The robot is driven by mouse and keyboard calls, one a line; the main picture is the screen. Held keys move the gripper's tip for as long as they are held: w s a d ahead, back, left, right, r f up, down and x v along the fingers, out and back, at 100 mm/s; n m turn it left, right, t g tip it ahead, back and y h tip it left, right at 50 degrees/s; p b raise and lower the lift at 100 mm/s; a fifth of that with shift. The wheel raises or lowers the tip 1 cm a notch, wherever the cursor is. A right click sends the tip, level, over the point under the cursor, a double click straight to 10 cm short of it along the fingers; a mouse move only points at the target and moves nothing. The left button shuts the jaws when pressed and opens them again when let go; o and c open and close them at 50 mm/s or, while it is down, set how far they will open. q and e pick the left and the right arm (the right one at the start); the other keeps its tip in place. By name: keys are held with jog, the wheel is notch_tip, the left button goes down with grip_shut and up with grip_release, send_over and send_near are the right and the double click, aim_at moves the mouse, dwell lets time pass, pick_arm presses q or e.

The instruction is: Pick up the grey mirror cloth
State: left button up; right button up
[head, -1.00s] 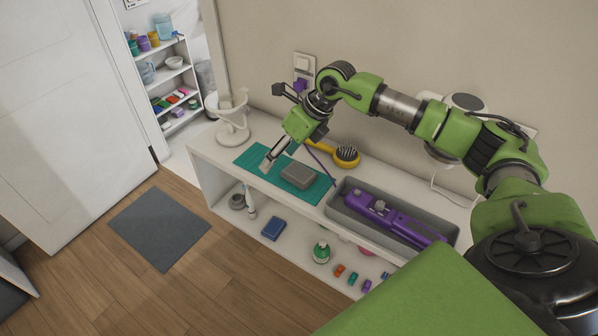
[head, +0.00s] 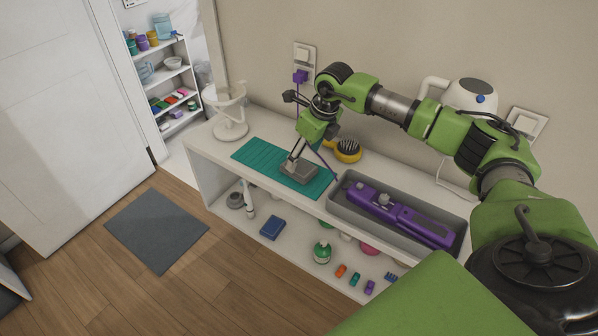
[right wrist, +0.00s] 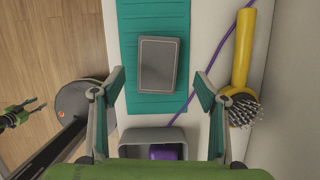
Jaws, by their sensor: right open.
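The grey mirror cloth (head: 302,171) looks like a folded grey rectangular pad. It lies on the teal mat (head: 253,154) on the white shelf top. It also shows in the right wrist view (right wrist: 158,65), near the mat's lower end. My right gripper (head: 290,168) is open, pointing down at the cloth's left part in the head view. In the right wrist view its two fingers (right wrist: 159,78) stand apart on either side of the cloth, and nothing is between them in grip. What seems to be my left gripper (right wrist: 30,112) shows small at the left edge there.
A grey tray (head: 341,206) with a purple device (head: 400,215) stands right of the mat. A yellow hairbrush (head: 346,151) and a purple cord lie behind it. A white stand (head: 231,115) is at the shelf's left end. The left part of the mat is bare.

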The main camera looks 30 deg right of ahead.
aim_at(300, 166)
jog(key=b+x, duration=0.1)
jog(key=x, duration=0.1)
jog(key=b+x, duration=0.1)
jog(key=x, duration=0.1)
jog(key=shift+a+f, duration=0.1)
jog(key=shift+a, duration=0.15)
jog(key=shift+w, duration=0.1)
jog(key=shift+f, duration=0.25)
jog(key=c, duration=1.2)
